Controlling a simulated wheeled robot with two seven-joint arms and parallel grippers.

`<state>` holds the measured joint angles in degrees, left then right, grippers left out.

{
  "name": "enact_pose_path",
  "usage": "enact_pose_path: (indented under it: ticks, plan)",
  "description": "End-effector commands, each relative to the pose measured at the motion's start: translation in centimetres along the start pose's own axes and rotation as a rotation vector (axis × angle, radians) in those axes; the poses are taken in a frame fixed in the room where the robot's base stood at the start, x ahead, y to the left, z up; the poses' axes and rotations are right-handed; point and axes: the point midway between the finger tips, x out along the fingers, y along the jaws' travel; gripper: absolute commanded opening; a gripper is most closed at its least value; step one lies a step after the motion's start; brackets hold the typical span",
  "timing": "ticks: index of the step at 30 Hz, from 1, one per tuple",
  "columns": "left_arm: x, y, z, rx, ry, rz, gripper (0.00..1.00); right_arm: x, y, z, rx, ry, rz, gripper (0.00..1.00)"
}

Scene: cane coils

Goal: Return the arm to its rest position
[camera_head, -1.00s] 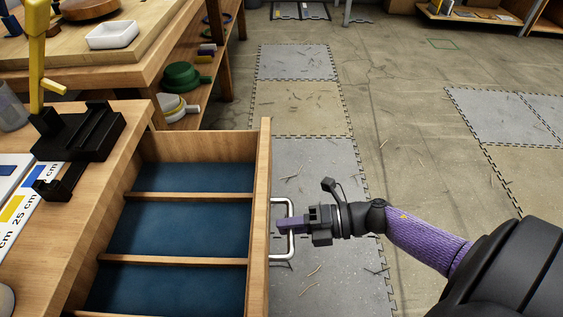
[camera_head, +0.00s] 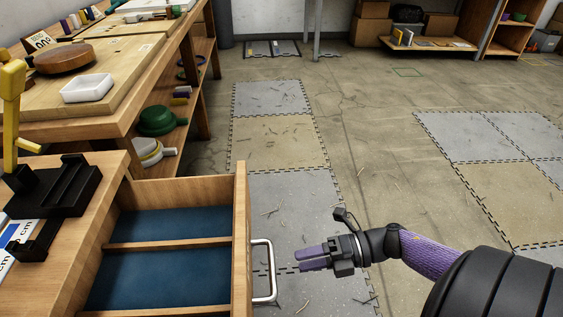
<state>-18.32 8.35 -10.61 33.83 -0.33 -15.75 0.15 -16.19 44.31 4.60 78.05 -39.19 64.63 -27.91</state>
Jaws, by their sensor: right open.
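My right arm (camera_head: 430,255) comes in from the lower right, with a purple sleeve and black links. My right gripper (camera_head: 302,259) is open and empty, its two purple fingers pointing left. It is a little to the right of the metal handle (camera_head: 272,272) of an open wooden drawer (camera_head: 242,215), apart from it. The drawer stands pulled out from the bench, with blue-lined compartments (camera_head: 170,278) that look empty. My left gripper is not in view.
A workbench (camera_head: 90,225) with a black clamp fixture (camera_head: 62,190) and yellow lever is at the left. Behind it, a table holds a white tray (camera_head: 87,89) and a round wooden piece (camera_head: 66,60). Floor mats (camera_head: 275,142) with scattered cane bits leave free room at the right.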

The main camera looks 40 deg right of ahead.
Motion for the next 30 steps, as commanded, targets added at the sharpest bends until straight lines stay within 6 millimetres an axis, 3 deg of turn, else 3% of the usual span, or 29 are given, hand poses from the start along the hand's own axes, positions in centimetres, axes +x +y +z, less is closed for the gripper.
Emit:
enact_pose_path:
  ticks: [3, 6, 18, 20, 23, 26, 27, 30]
  plan:
    - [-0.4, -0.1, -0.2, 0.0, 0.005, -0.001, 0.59, -1.9, 0.0, 0.0, 0.001, 0.0, -0.002, 0.54]
    - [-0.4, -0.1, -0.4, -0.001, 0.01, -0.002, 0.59, -2.5, 0.0, 0.0, 0.001, 0.0, 0.001, 0.54]
    - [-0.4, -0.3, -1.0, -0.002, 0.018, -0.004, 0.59, -2.5, -0.1, 0.0, 0.005, -0.005, 0.0, 0.54]
    - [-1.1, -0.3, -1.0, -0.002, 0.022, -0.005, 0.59, -2.6, -0.4, 0.3, 0.062, -0.071, -0.004, 0.54]
    - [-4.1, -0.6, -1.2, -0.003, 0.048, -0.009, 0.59, -3.8, -4.1, 1.0, 0.415, -0.428, -0.047, 0.54]
    - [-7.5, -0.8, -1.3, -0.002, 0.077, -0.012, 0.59, -6.4, -12.1, -3.7, 0.965, -0.891, -0.184, 0.54]
    - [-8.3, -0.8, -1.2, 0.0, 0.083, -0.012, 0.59, -7.3, -14.7, -6.9, 1.14, -1.031, -0.254, 0.54]
    - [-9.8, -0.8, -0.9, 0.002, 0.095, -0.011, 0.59, -8.7, -18.6, -15.4, 1.474, -1.296, -0.437, 0.54]
